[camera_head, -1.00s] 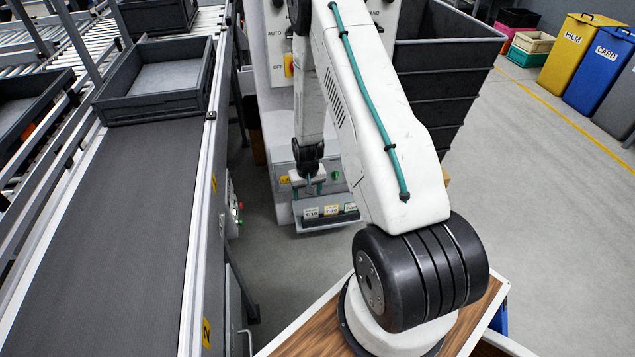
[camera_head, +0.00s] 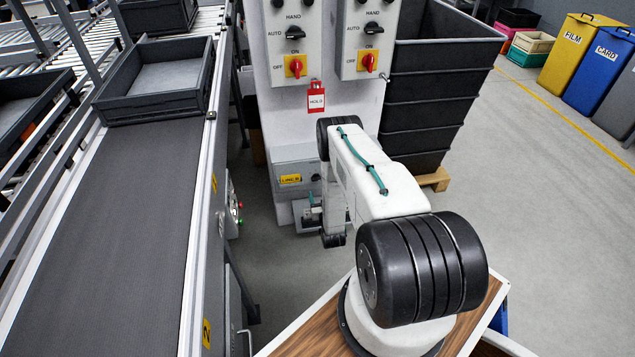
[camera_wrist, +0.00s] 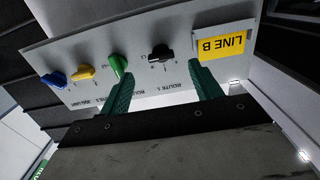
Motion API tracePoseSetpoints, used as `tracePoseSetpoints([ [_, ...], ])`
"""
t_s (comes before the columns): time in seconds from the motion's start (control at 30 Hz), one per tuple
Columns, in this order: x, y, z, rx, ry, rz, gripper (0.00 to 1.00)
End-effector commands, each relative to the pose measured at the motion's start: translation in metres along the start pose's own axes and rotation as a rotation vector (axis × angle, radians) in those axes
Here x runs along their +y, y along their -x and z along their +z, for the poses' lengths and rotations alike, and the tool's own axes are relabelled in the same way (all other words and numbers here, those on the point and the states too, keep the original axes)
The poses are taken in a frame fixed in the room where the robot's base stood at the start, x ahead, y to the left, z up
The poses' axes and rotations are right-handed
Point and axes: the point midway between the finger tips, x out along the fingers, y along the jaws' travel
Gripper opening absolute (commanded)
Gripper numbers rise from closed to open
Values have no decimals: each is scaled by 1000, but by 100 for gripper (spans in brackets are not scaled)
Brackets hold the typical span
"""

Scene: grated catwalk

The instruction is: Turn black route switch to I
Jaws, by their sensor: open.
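The black route switch (camera_wrist: 160,55) is a small black knob on a light grey panel (camera_wrist: 120,38) in the wrist view, where the panel appears upside down. It lies between a green knob (camera_wrist: 119,67) and the yellow LINE B label (camera_wrist: 222,46). Which mark it points to is too small to tell. My gripper (camera_wrist: 163,78) is open, with its green fingers apart, one on each side of the black switch in the picture. Nothing is between the fingertips, and contact with the switch does not show. In the head view my arm hides the switch; the LINE B label (camera_head: 291,179) shows there.
A yellow knob (camera_wrist: 84,72) and a blue knob (camera_wrist: 54,79) sit farther along the panel. Above it in the head view are two boxes with red rotary switches (camera_head: 296,66). A conveyor (camera_head: 105,230) runs left; stacked dark bins (camera_head: 425,110) stand right.

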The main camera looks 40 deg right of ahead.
Motion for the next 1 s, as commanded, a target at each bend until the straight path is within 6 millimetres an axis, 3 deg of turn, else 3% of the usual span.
tracePoseSetpoints([
  [0.17, 0, -10, -10, 46, 0, 0, 64],
  [0.6, 0, -72, -12, 43, 0, 0, 64],
  [0.97, 0, -78, -12, 40, 0, 0, 64],
  [1.0, 0, -78, -12, 40, 0, 0, 52],
])
